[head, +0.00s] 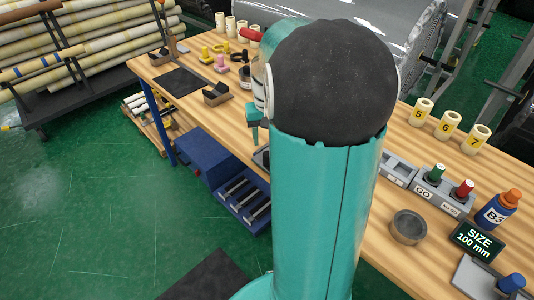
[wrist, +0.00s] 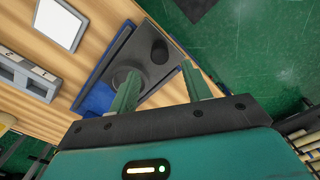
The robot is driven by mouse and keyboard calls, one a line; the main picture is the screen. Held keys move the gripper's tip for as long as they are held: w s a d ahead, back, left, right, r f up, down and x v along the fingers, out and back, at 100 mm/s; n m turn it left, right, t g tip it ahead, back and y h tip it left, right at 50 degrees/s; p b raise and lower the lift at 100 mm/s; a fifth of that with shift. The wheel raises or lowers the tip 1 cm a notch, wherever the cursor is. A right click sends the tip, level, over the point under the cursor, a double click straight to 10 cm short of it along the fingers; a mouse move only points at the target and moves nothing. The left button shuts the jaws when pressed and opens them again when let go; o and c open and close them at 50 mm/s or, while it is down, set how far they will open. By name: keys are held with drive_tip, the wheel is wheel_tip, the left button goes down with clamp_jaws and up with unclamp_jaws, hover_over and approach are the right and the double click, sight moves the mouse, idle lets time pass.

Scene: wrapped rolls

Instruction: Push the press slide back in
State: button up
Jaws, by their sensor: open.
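In the wrist view a dark grey plate (wrist: 150,68), which looks like the press slide, sits at the table's edge. It carries a grey round disc (wrist: 122,73) and a darker round knob (wrist: 160,51). Blue parts (wrist: 95,100) show beside it. My gripper (wrist: 162,80) is open and empty, its two green fingers apart over the plate; I cannot tell if they touch it. In the head view my arm covers most of the press area; a bit of my gripper (head: 253,125) shows left of it, above a dark grey piece (head: 262,158) at the table's edge.
The wooden table (head: 395,235) holds a button block (head: 442,192), a round grey cup (head: 408,227), a size display (head: 477,240) and a blue bottle (head: 496,211) at right. A blue drawer unit (head: 208,158) stands below the table's front edge. The green floor (head: 110,225) in front is mostly clear.

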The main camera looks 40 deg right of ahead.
sight(268, 153)
wheel_tip(268, 153, down, 8)
drive_tip(key=shift+d+f, duration=0.1)
clamp_jaws()
drive_tip(key=d, duration=1.3)
drive_tip(key=shift+w, duration=0.3)
drive_tip(key=shift+d, duration=0.25)
